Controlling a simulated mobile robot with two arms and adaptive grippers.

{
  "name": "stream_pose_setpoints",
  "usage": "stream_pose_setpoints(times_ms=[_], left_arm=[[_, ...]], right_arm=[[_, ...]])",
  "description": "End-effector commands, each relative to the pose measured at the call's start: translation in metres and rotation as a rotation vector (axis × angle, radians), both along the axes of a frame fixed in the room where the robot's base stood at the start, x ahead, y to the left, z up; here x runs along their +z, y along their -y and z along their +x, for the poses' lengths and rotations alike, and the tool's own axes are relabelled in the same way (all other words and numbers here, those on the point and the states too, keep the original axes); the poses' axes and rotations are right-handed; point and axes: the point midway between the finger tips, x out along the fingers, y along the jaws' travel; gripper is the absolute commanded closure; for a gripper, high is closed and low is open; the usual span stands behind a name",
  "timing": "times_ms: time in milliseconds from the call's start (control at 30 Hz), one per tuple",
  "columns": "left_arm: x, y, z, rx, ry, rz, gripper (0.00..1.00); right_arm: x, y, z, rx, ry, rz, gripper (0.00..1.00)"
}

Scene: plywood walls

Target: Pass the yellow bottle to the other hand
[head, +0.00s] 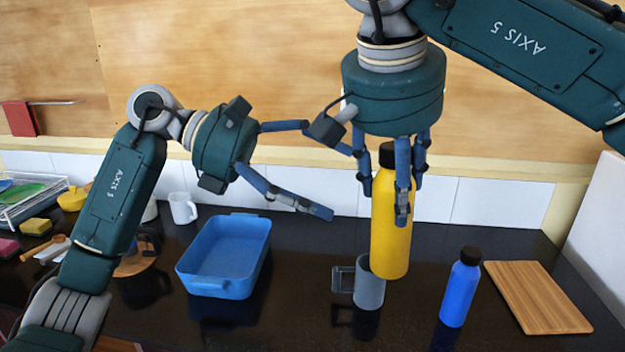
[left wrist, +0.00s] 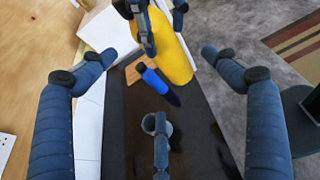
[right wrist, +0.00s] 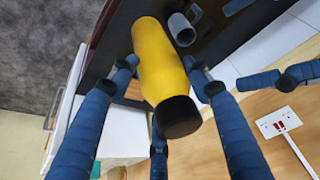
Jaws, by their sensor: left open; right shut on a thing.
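The yellow bottle (head: 391,235) with a black cap hangs upright above the counter, in front of the grey mug. My right gripper (head: 390,190) points down and is shut on its upper part. In the right wrist view the bottle (right wrist: 160,62) lies between the fingers (right wrist: 162,80), cap toward the camera. My left gripper (head: 325,170) is open and empty, to the left of the bottle, its fingers pointing right toward it. In the left wrist view the bottle (left wrist: 172,50) shows beyond the spread fingers (left wrist: 158,55), partly covered by my right gripper's fingers.
A grey mug (head: 369,290) stands on the dark counter below the bottle. A blue bottle (head: 460,290) and a wooden board (head: 535,297) are to the right. A blue tray (head: 222,288) is to the left. A dish rack (head: 28,195) and sponges (head: 37,227) sit far left.

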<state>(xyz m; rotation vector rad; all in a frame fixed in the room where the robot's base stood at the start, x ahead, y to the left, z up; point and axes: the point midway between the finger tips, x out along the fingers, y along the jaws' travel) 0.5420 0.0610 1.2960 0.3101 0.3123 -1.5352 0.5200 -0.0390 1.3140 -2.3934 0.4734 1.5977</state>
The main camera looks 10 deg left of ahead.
Motion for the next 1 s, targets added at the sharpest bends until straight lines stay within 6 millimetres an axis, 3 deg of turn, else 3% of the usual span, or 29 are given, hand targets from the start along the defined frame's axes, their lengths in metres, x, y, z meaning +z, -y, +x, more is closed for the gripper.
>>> stream_pose_setpoints(times_ms=[300,500,967,1000], left_arm=[[-0.023,0.057,0.000,-0.003,-0.001,-0.004,0.12],[-0.034,0.083,0.000,-0.002,-0.001,-0.005,0.12],[-0.038,0.094,0.001,0.001,0.000,-0.005,0.12],[-0.038,0.094,0.001,0.001,0.000,-0.005,0.19]], right_arm=[[0.001,0.000,0.000,-0.001,0.001,0.001,1.00],[0.001,0.000,0.000,-0.001,0.001,0.001,1.00],[0.001,0.000,0.000,-0.001,0.001,0.001,1.00],[0.001,0.000,0.000,-0.001,0.001,0.001,1.00]])
